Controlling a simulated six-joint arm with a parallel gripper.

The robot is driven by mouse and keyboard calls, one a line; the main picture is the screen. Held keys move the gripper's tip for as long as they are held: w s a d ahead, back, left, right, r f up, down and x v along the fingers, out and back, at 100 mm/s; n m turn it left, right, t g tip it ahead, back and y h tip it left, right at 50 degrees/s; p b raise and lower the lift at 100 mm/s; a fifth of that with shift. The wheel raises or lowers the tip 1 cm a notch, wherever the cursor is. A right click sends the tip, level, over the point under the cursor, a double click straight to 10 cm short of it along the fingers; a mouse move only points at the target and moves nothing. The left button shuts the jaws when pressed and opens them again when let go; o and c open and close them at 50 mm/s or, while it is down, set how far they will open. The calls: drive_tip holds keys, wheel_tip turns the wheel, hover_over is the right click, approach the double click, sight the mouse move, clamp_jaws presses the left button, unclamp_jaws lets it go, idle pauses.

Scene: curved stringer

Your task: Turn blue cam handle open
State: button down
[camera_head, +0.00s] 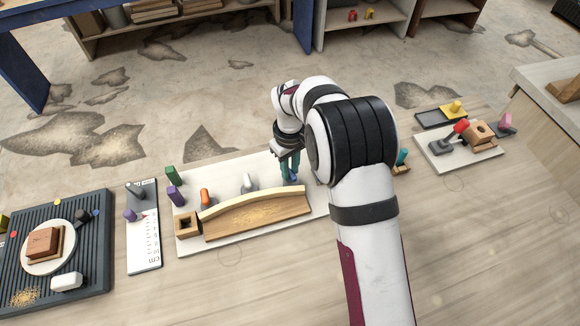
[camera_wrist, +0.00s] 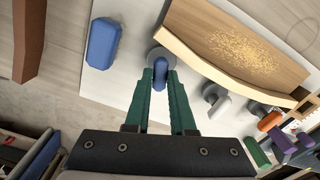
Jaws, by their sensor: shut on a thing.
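The blue cam handle (camera_wrist: 160,72) stands on a round grey base on the white board. In the wrist view it sits between the tips of the green fingers of my gripper (camera_wrist: 160,80), which is shut on it. In the head view my gripper (camera_head: 290,168) points down at the board's far right part, and the handle is mostly hidden by the fingers and arm. The handle's lower part is hard to make out. The curved wooden stringer (camera_head: 255,205) lies on the board (camera_head: 222,177), just beside the handle; it also shows in the wrist view (camera_wrist: 230,50).
A white cam handle (camera_head: 247,183) and an orange one (camera_head: 205,196) stand along the stringer. A separate blue block (camera_wrist: 103,42) lies near the held handle. Green (camera_head: 172,176) and purple (camera_head: 175,197) blocks stand at the board's left. A dark tray (camera_head: 95,290) is farther left.

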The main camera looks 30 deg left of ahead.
drive_tip(key=n, duration=1.4)
idle(0.5)
drive_tip(key=c, duration=0.8)
unclamp_jaws()
drive_tip(key=shift+o, duration=0.2)
wheel_tip(320, 180, up, 16)
